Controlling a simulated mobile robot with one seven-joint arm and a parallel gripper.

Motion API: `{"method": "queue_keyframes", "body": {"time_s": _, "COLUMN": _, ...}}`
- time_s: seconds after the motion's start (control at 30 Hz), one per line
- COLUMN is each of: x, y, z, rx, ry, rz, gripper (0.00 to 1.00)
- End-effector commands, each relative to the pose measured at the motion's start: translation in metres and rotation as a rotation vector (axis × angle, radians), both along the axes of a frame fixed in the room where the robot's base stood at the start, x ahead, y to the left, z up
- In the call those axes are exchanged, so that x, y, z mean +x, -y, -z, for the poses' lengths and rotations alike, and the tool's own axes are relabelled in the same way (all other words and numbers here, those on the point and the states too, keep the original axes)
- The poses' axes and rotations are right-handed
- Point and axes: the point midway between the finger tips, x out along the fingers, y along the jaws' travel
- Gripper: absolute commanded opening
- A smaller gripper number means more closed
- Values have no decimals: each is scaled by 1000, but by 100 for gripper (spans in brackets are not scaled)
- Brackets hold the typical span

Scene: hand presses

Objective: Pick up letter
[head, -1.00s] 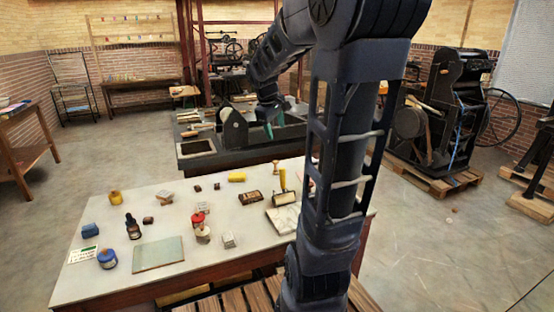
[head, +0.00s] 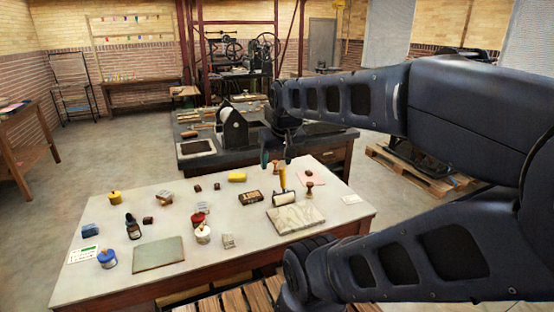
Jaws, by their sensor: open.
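I cannot tell for certain which item is the letter. Candidates on the white-topped table (head: 330,230) are a small grey block (head: 229,241) near the front middle, small dark red blocks (head: 197,188) further back, and a pale stacked block (head: 165,198) at the back left. My gripper (head: 275,162) hangs above the table's back edge, pointing down, with its teal fingertips apart and nothing seen between them. It is near a yellow-handled roller (head: 284,187), but I cannot tell whether they touch.
A marble slab (head: 296,218) lies in front of the roller. Wooden stamps (head: 309,190) are at the right. A dark press table (head: 230,152) stands behind.

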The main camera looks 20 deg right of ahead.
Motion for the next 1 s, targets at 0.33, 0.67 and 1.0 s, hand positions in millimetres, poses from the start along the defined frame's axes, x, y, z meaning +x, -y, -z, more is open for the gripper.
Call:
{"method": "queue_keyframes", "body": {"time_s": 0.33, "x": 0, "y": 0, "z": 0, "rx": -1, "ry": 0, "rz": -1, "gripper": 53}}
{"method": "queue_keyframes", "body": {"time_s": 0.67, "x": 7, "y": -1, "z": -3, "rx": -7, "ry": -7, "rz": -16, "gripper": 53}}
{"method": "queue_keyframes", "body": {"time_s": 1.0, "x": 75, "y": -24, "z": -28, "rx": -70, "ry": -84, "rz": -170, "gripper": 53}}
